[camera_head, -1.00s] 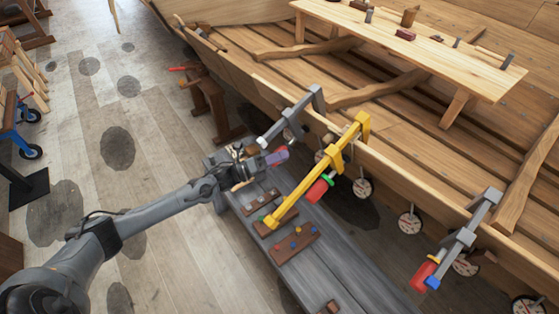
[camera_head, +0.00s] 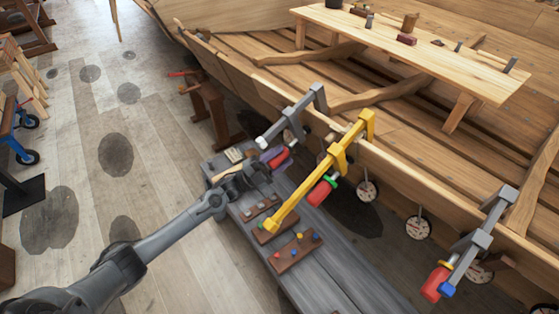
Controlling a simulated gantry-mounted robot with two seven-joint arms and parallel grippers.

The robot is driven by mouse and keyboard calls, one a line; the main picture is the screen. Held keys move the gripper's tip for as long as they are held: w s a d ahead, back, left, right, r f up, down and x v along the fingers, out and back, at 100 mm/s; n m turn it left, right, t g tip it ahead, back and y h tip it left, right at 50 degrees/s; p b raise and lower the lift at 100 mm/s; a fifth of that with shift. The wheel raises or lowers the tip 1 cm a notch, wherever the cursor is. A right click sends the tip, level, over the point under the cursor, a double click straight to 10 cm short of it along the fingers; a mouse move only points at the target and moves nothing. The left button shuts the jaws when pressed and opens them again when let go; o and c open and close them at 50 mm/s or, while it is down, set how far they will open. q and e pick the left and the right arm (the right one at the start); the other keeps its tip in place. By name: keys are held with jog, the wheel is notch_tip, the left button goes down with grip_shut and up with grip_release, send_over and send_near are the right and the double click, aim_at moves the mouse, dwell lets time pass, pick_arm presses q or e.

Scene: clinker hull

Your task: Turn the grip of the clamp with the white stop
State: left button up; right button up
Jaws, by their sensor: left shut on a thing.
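The clamp with the white stop is a grey clamp (camera_head: 297,112) on the hull's edge, left of the yellow clamp. Its white stop (camera_head: 261,141) shows at the lower end of its bar. Its red grip (camera_head: 281,160) is partly hidden by the purple fingers of my left gripper (camera_head: 273,157). My left gripper comes in from the lower left and is shut on this red grip. My right gripper is not in view.
A yellow clamp (camera_head: 338,150) with a red grip stands close on the right. Another grey clamp (camera_head: 470,241) with a blue stop is farther right. A grey bench (camera_head: 330,275) with wooden blocks lies below. Dial gauges hang along the hull (camera_head: 400,185).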

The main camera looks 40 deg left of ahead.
pick_arm(q)
jog(key=n+t+y, duration=0.1)
jog(key=n+t, duration=0.1)
jog(key=n, duration=0.3)
jog(key=shift+a, duration=0.1)
jog(key=n+t+y, duration=0.1)
jog(key=n, duration=0.1)
jog(key=n+t+y, duration=0.1)
jog(key=n, duration=0.1)
jog(key=shift+r, duration=0.15)
jog(key=n+t+y, duration=0.1)
jog(key=n+y, duration=0.1)
jog(key=n, duration=0.1)
jog(key=n+t+y+p, duration=0.1)
jog(key=n+y, duration=0.1)
jog(key=n, duration=0.1)
jog(key=shift+a, duration=0.15)
jog(key=shift+a+n+t+y+p, duration=0.15)
jog(key=shift+n+y+p, duration=0.2)
jog(key=shift+n+y, duration=0.85)
jog(key=shift+d+n+t+y+p, duration=0.25)
jog(key=shift+n+y, duration=0.45)
jog(key=shift+n, duration=1)
jog(key=shift+a, duration=0.2)
jog(key=o, duration=1)
jog(key=shift+c, duration=0.2)
